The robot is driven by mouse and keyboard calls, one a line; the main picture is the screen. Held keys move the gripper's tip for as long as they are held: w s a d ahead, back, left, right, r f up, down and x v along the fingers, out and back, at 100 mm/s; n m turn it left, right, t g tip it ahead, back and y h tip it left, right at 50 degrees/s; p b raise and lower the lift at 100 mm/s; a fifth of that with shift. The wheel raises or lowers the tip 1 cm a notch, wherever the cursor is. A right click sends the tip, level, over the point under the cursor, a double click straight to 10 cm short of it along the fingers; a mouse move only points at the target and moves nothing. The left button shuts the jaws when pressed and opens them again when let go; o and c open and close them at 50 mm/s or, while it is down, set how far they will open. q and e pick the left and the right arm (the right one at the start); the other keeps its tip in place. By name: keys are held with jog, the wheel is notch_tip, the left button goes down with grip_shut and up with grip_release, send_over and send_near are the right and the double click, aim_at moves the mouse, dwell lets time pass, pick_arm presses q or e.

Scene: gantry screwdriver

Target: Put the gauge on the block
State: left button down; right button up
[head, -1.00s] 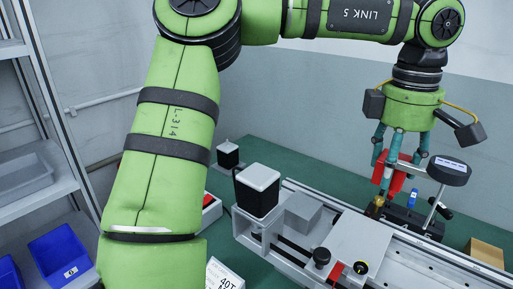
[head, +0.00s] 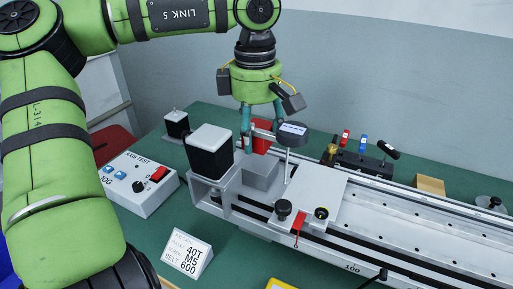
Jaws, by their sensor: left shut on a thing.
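A plain grey block (head: 261,173) sits on the rail beside the black motor. The red body is above and behind the block in the picture; I cannot tell if they touch. The stem's lower end is near the silver carriage plate's left edge; contact is unclear. My right gripper is not in view.
The black white-topped motor (head: 210,155) stands close left of the block. The silver carriage plate (head: 318,187) has black knobs and a red tag. A black tool rack (head: 365,162) stands behind the rail. A control box (head: 137,183) and sign (head: 187,254) are left and front.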

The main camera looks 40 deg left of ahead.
aim_at(257, 149)
pick_arm(q)
jog(key=shift+f+b, duration=0.4)
jog(key=shift+f, duration=1.7)
jog(key=shift+c, duration=2.1)
grip_release()
jog(key=r+p, duration=0.2)
jog(key=r, duration=1)
jog(key=shift+s+r, duration=0.2)
